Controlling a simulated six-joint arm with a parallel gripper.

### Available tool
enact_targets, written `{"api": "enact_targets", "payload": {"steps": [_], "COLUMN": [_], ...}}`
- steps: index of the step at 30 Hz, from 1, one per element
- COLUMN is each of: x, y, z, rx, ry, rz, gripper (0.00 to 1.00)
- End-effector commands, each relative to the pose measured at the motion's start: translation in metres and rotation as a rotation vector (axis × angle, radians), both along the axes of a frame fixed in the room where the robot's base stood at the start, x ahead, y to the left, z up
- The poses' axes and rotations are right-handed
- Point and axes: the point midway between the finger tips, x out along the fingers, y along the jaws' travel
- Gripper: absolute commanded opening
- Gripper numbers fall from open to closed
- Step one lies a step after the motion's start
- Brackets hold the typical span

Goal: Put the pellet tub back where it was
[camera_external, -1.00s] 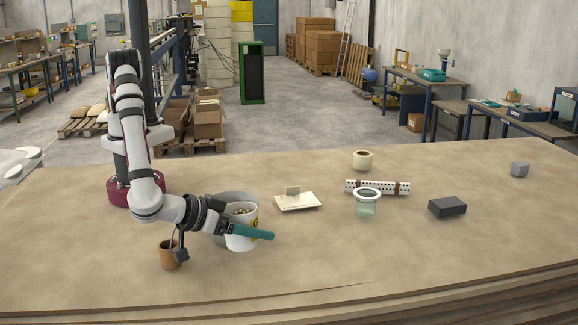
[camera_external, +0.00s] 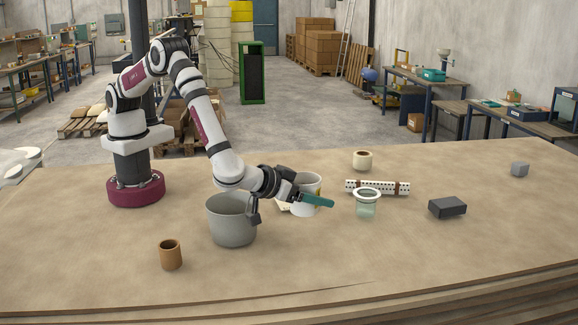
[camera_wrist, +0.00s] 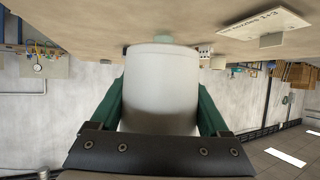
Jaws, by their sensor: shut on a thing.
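My gripper (camera_external: 312,199), with teal fingers, is shut on the tub's sides. In the wrist view the tub (camera_wrist: 162,88) fills the space between both fingers. It looks about upright, in front of the white card stand. I cannot tell whether its base touches the table. The pellets inside are not visible now.
A grey pot (camera_external: 232,222) stands left of the tub, with a brown cup (camera_external: 170,254) farther left. The white card stand (camera_wrist: 265,24) is partly hidden externally. A glass jar (camera_external: 367,205), perforated bar (camera_external: 378,187), tape roll (camera_external: 362,160) and dark block (camera_external: 447,207) lie right.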

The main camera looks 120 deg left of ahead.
Motion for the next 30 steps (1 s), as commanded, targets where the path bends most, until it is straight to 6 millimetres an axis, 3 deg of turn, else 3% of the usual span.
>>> {"api": "enact_targets", "payload": {"steps": [3,6,13,24,25,28,30], "x": [0.007,0.012,0.013,0.013,0.013,0.013,0.013], "y": [0.03,0.043,0.047,0.046,0.046,0.046,0.046], "z": [-0.019,-0.027,-0.067,-0.073,-0.073,-0.073,-0.072], "rx": [-0.001,-0.001,-0.001,-0.001,-0.001,-0.001,-0.001], "ry": [0.001,-0.002,0.001,-0.001,-0.001,-0.001,-0.001], "rz": [0.003,0.001,-0.001,0.0,0.0,0.0,0.0], "gripper": [0.1,0.1,0.1,0.1,0.83,1.0,1.0]}}
